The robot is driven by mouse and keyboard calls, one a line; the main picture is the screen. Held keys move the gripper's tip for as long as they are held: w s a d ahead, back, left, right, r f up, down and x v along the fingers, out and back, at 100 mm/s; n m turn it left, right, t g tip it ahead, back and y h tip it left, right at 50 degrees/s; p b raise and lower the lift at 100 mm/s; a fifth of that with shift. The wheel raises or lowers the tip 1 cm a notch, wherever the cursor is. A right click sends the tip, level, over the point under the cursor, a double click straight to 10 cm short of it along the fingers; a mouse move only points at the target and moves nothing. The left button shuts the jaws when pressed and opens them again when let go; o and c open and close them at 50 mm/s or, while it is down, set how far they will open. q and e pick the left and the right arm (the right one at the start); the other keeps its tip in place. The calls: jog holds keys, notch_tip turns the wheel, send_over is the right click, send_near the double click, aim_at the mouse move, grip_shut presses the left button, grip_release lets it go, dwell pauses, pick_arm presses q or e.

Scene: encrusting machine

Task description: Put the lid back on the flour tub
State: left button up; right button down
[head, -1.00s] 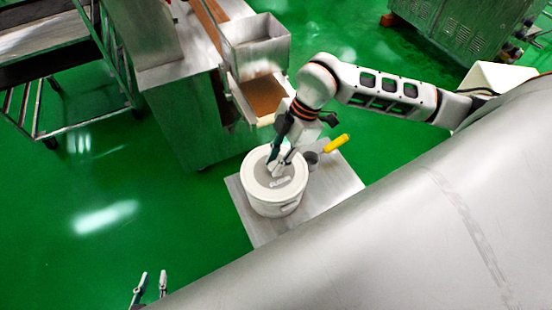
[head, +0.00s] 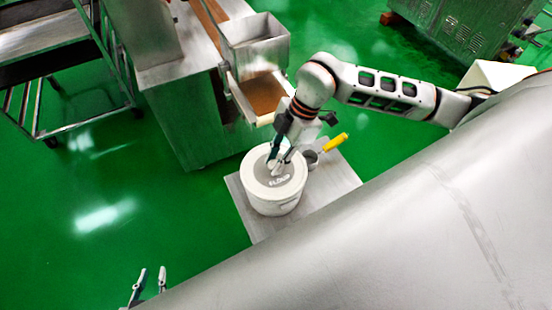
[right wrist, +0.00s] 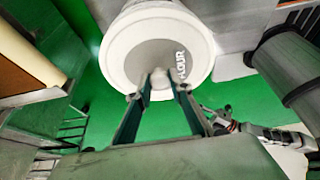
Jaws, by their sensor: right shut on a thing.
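The white flour tub (head: 272,207) stands on a grey metal board. Its round lid (head: 257,181), with a grey centre and FLOUR lettering, lies level over the tub's mouth; I cannot tell whether its rim is fully seated. My right gripper (head: 277,164) reaches down over the lid and is shut on its small knob. In the right wrist view, the fingertips (right wrist: 160,82) close on the knob below the lid's face (right wrist: 136,62), with the lettering to the right. My left gripper (head: 151,277) is low at the left, empty, its fingers apart.
A scoop with a yellow handle (head: 337,143) is right beside the tub on the metal board (head: 335,190). Behind stands the machine with a metal hopper (head: 257,45) and brown-filled tray. A rack cart (head: 60,70) is at the left. Green floor is clear at the left.

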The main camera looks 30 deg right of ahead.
jog(key=shift+f+p, duration=0.2)
jog(key=shift+p, duration=0.45)
dwell(1.9)
jog(key=c, duration=1.3)
grip_release()
jog(key=shift+o, duration=0.2)
jog(key=shift+r+p, duration=1.3)
jog(key=shift+r, duration=0.25)
jog(key=shift+r+p, duration=1.7)
jog(key=shift+r, duration=0.3)
grip_shut()
